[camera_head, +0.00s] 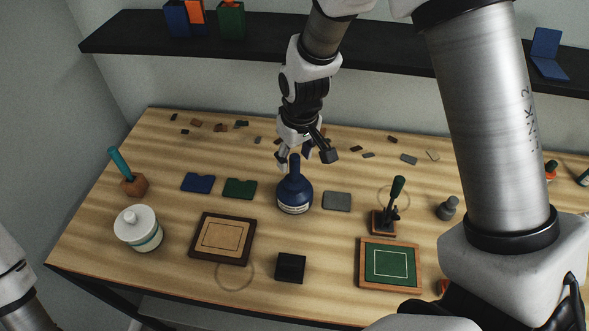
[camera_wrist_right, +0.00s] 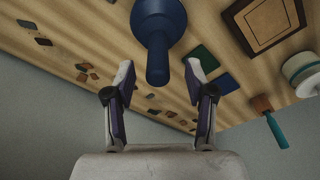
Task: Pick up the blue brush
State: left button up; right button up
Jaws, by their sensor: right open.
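A blue bottle (camera_head: 295,195) with a pale label stands upright near the middle of the table. Its tall, narrow blue top (camera_head: 295,164) may be the brush handle. My right gripper (camera_head: 305,157) is open just above and around this top. In the right wrist view the blue top (camera_wrist_right: 157,68) points between the two open fingers (camera_wrist_right: 159,75), with a gap on each side. My left gripper is out of view.
Blue and green cards (camera_head: 240,188) lie left of the bottle, a grey block (camera_head: 337,201) right. In front are a brown framed tile (camera_head: 221,238), black block (camera_head: 290,267) and green framed tile (camera_head: 389,263). A dark-green-handled stamp (camera_head: 397,188) stands right. A shelf (camera_head: 270,40) runs behind.

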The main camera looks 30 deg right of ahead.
aim_at(294, 168)
notch_tip(294, 168, down, 2)
jog(key=shift+f+p, duration=0.15)
jog(key=shift+p, duration=0.7)
jog(key=f, duration=0.1)
jog(key=w+f, duration=0.1)
jog(key=shift+d+f, duration=0.15)
jog(key=shift+f, duration=0.25)
jog(key=shift+w+f, duration=0.1)
jog(key=shift+s, duration=0.25)
jog(key=c, duration=0.4)
jog(key=shift+s+r, duration=0.1)
jog(key=shift+r, duration=0.1)
jog(key=c, duration=0.5)
grip_shut()
